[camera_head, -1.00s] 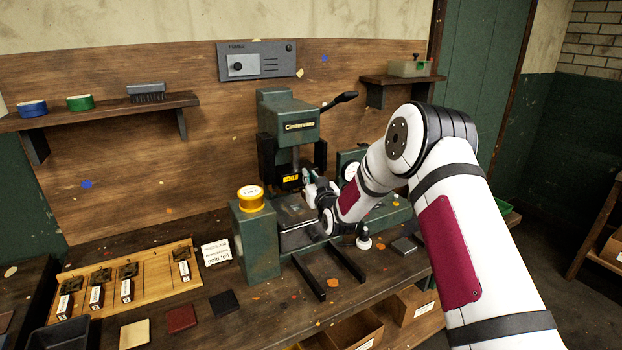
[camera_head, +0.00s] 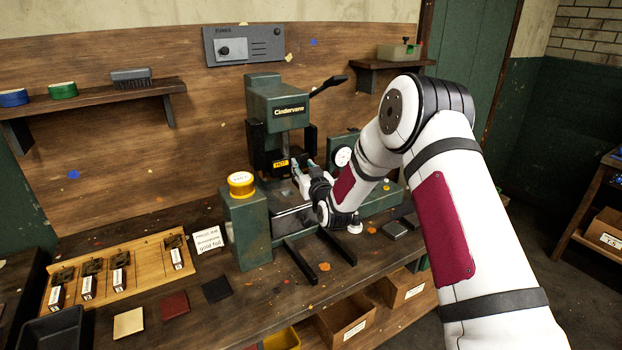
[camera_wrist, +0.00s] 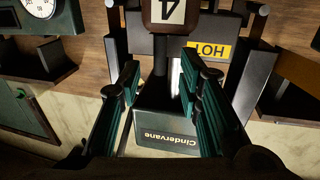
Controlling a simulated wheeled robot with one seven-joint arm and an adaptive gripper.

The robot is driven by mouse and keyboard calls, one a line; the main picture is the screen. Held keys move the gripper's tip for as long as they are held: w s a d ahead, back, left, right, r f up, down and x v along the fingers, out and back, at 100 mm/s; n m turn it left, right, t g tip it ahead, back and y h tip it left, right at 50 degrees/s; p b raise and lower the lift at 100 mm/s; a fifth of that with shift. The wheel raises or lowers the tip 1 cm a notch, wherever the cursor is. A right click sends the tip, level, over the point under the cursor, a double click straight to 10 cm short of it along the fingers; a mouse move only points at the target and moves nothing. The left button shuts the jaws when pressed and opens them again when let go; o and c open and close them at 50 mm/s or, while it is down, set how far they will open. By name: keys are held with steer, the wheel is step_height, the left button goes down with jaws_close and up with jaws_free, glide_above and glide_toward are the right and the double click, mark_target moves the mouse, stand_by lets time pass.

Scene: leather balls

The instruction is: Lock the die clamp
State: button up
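The green Cindervane press (camera_head: 277,100) stands at the back of the bench, with a yellow HOT label on its dark head (camera_head: 281,163). The press also shows upside down in the wrist view (camera_wrist: 170,125), with the HOT block (camera_wrist: 205,50) near the top. A dark brown block marked 4 (camera_wrist: 172,14) shows at the top edge of the wrist view. I cannot make out for certain which part is the die clamp. My gripper (camera_head: 299,172) is at the front of the press head. Its teal-padded fingers (camera_wrist: 162,98) are apart, with nothing clearly gripped between them.
A dial gauge (camera_head: 343,156) is to the right. The press lever (camera_head: 328,84) sticks out above. Several dies stand on a wooden rack (camera_head: 138,282) at left.

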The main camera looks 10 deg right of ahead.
steer(key=s+d, duration=0.1)
steer(key=s, duration=0.8)
steer(key=s+d+r+g+h, duration=0.15)
steer(key=s+r+g, duration=0.45)
steer(key=s+r, duration=0.8)
steer(key=s+r+m+g, duration=0.1)
steer(key=s+g, duration=0.5)
steer(key=s, duration=2.5)
steer(key=shift+d+r+m+h, duration=0.3)
steer(key=shift+d+r+h, duration=0.05)
steer(key=shift+r, duration=0.2)
